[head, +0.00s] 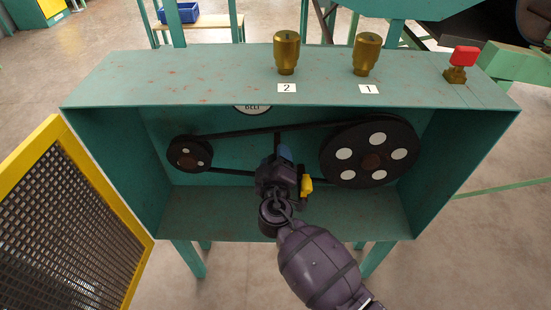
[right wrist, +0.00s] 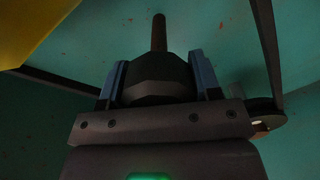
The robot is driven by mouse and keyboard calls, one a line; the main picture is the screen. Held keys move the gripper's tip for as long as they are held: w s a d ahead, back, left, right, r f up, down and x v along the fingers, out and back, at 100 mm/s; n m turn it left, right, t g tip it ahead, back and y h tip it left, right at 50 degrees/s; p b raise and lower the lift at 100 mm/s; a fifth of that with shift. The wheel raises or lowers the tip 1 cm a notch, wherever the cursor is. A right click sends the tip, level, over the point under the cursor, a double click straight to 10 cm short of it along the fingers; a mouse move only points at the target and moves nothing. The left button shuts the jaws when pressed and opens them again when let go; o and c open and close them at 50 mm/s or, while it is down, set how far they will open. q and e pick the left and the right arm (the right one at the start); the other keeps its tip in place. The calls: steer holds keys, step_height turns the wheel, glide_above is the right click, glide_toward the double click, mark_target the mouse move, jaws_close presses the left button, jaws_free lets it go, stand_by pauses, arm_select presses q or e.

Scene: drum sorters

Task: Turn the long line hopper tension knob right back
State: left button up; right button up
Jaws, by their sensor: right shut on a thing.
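In the right wrist view a black faceted knob (right wrist: 154,84) sits between the two blue fingers of my right gripper (right wrist: 157,76). The gripper is shut on it. A brown rod (right wrist: 159,34) runs from the knob toward the teal back wall. In the head view my right gripper (head: 279,160) reaches into the open teal housing (head: 265,225), between the small pulley (head: 189,153) and the large pulley (head: 369,150). There the gripper hides most of the knob. No marking on the knob is readable. My left gripper is not in view.
A dark belt (head: 240,133) runs around both pulleys, close to my gripper. A yellow mesh guard (head: 60,200) stands open at left. Two brass knobs, labelled 2 (head: 286,52) and 1 (head: 366,54), and a red-handled valve (head: 463,58) stand on top of the housing.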

steer(key=o, duration=0.9)
steer(key=shift+s, duration=0.1)
steer(key=s+p, duration=0.1)
steer(key=s, duration=0.9)
steer(key=shift+s, duration=0.35)
